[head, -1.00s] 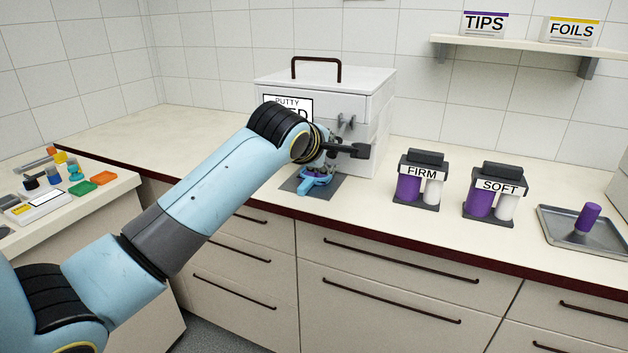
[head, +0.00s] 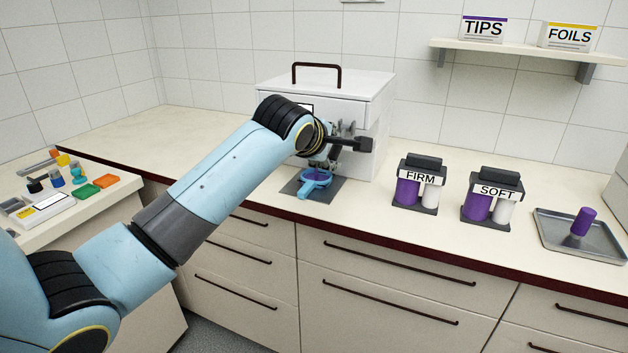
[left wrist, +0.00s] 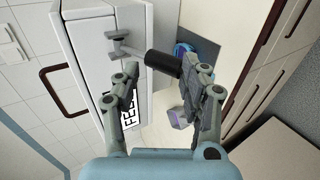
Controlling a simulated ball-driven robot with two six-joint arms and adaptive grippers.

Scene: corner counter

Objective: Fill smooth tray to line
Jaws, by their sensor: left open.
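A light blue tray (head: 325,179) with a handle and purple putty in it sits on a dark grey mat (head: 337,191) below the white putty feeder (head: 370,115). The tray shows partly in the left wrist view (left wrist: 181,49), behind a black lever handle (left wrist: 163,64). My left gripper (left wrist: 165,82) is open at this lever, its fingers on either side of the handle, the handle's end close to one finger. In the head view, the lever (head: 360,144) sticks out right of my wrist. The putty's level against any line is too small to tell. My right gripper is not in view.
The FIRM (head: 420,184) and SOFT (head: 493,195) cartridge holders stand right of the feeder. A metal tray (head: 604,247) holding a purple cylinder (head: 583,221) is farther right. Coloured small items lie on the left counter. The counter strip before the holders is clear.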

